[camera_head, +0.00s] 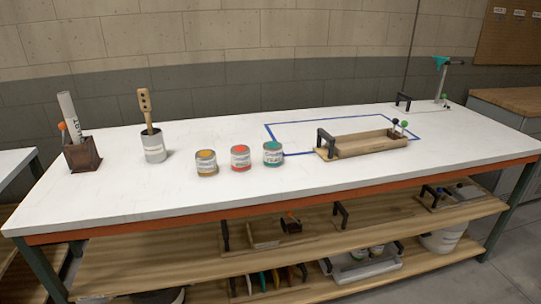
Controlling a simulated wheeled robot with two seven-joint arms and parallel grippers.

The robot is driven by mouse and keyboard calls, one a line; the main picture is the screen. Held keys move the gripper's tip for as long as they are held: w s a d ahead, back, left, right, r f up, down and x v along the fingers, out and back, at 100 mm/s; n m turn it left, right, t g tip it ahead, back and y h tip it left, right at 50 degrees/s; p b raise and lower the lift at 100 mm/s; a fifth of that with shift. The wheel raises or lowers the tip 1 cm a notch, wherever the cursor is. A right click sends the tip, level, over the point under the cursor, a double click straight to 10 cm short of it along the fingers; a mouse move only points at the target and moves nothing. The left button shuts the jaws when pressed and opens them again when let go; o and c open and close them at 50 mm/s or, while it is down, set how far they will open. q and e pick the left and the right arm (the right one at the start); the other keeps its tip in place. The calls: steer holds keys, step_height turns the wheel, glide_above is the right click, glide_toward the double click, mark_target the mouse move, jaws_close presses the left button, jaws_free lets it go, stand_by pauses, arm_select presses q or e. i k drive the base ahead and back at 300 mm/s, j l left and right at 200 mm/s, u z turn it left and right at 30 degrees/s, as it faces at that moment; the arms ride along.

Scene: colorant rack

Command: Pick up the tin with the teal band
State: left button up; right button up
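The tin with the teal band (273,154) stands upright on the white workbench, with a teal top and a label reading something like "teal". It is the rightmost of three tins in a row, near the corner of a blue taped outline. A red-topped tin (241,157) stands just left of it, with a small gap. An orange-yellow-topped tin (206,162) stands further left. Neither of my grippers shows in the head view.
A grey cup with a wooden tool (154,146) and a brown holder (81,154) stand at left. The bench's front strip (200,194) is clear.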

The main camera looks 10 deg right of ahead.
mark_target(272, 150)
steer(key=i+l, duration=0.15)
steer(key=l, duration=0.25)
steer(key=i+l, duration=0.2)
steer(key=l, duration=0.15)
steer(key=i+l, duration=0.15)
steer(key=l, duration=0.25)
steer(key=i+l, duration=0.15)
steer(key=l, duration=0.25)
steer(key=i+l+u, duration=0.1)
steer(key=l, duration=0.25)
steer(key=i+l, duration=0.25)
steer(key=l, duration=0.15)
steer(key=i+l, duration=0.15)
steer(key=l, duration=0.25)
steer(key=i+l, duration=0.15)
steer(key=l, duration=0.25)
